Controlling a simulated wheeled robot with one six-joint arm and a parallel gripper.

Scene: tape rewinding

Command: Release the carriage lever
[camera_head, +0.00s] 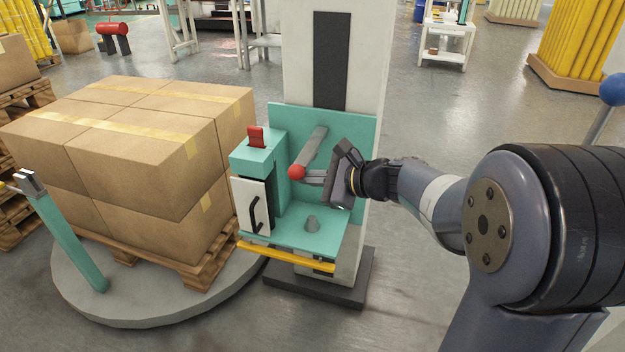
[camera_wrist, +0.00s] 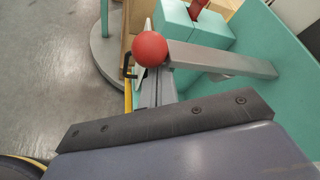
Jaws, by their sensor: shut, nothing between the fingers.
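The carriage lever (camera_head: 312,148) is a grey bar ending in a red ball knob (camera_head: 297,172). It slants down and toward the camera from the teal carriage plate (camera_head: 357,140). In the wrist view the red knob (camera_wrist: 150,48) is at upper centre, with the grey bar (camera_wrist: 235,64) running right to the teal plate. My gripper (camera_head: 313,178) is shut and empty, with its fingertips just right of the knob. In the wrist view my fingers (camera_wrist: 154,82) point toward the knob from below. I cannot tell whether they touch it.
Stacked cartons (camera_head: 140,150) stand on a pallet on the round turntable (camera_head: 140,312) at left. Floor at right is open.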

